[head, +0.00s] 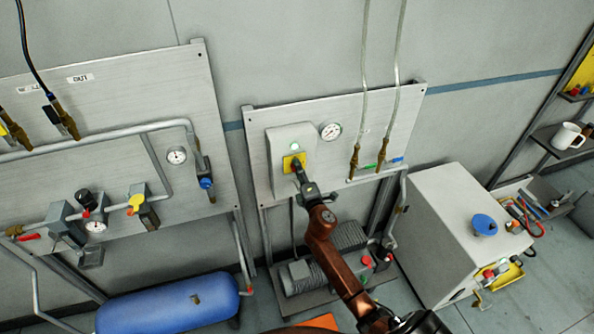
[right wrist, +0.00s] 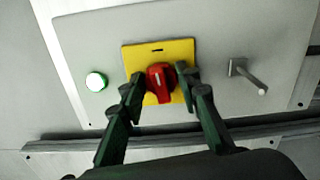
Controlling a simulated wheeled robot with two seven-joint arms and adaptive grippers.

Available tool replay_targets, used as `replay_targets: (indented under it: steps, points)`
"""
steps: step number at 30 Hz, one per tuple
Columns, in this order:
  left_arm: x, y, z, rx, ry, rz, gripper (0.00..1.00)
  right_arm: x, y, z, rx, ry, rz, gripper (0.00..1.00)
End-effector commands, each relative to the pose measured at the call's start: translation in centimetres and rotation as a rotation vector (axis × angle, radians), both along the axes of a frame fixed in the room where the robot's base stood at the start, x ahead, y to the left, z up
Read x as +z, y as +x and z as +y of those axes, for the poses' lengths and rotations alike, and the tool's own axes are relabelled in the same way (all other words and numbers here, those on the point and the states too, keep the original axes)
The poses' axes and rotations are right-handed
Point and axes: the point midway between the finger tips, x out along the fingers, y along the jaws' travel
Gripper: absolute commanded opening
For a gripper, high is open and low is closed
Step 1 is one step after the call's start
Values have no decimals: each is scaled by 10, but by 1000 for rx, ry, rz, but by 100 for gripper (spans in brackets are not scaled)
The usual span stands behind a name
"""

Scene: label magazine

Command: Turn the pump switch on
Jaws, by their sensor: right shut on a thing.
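The pump switch is a red knob (right wrist: 160,82) with a white mark, on a yellow plate (right wrist: 183,55). In the head view the yellow plate (head: 288,162) is on a grey box (head: 281,181) on the middle panel. My right gripper (head: 297,166) reaches it from below and hides most of the knob there. In the right wrist view the fingers of my right gripper (right wrist: 161,88) are closed on the knob, one on each side. The knob's grip runs roughly up and down in that view. A round lamp (right wrist: 96,81) beside the plate looks bright greenish white. My left gripper is not in view.
A gauge (head: 331,130) and hoses with brass fittings (head: 355,158) are right of the box. A metal peg (right wrist: 249,76) sticks out near the plate. A pump (head: 302,276) is below, a blue tank (head: 168,305) lower left and a grey cabinet (head: 450,225) to the right.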

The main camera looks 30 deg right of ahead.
Motion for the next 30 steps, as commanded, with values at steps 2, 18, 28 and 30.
replay_targets:
  steps: [2, 18, 28, 30]
  points:
    - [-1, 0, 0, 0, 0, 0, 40, 0, 1, 4, 6, 46, -12, 6]
    - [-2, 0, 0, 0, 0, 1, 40, 0, 1, 3, 7, 173, -43, 6]
    - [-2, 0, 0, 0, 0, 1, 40, 0, 2, 3, 7, 173, -43, 31]
    - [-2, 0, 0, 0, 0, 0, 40, 0, 2, 3, 6, 173, -43, 36]
